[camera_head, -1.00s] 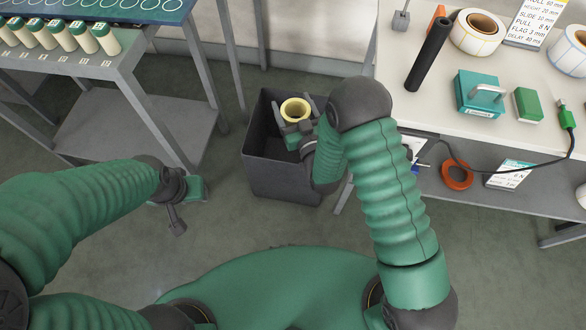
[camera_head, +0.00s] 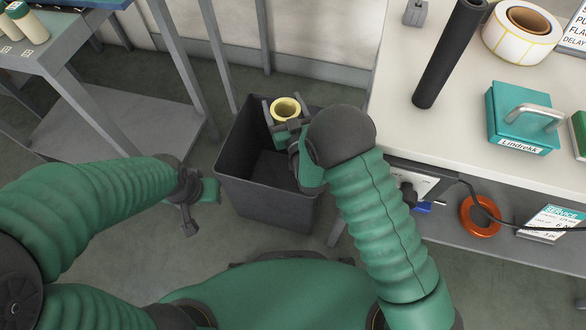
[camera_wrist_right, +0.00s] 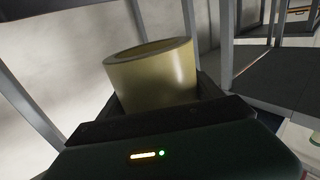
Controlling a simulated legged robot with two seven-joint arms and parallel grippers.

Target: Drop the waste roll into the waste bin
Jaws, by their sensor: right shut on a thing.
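The waste roll (camera_head: 286,108) is a pale yellow ring, held over the back part of the waste bin. It also shows large in the right wrist view (camera_wrist_right: 155,78). My right gripper (camera_head: 284,112) is shut on the roll, with a finger on either side of it. The waste bin (camera_head: 262,200) is a dark grey open box on the floor, left of the workbench; the part of its inside that shows looks empty. My left gripper (camera_head: 188,222) hangs left of the bin, away from it; its jaw opening cannot be made out.
The workbench (camera_head: 405,125) on the right carries a black rod (camera_head: 446,55), a label roll (camera_head: 520,35) and a teal block with a handle (camera_head: 518,120). An orange ring (camera_head: 480,215) lies on its lower shelf. A grey rack (camera_head: 110,130) stands at left.

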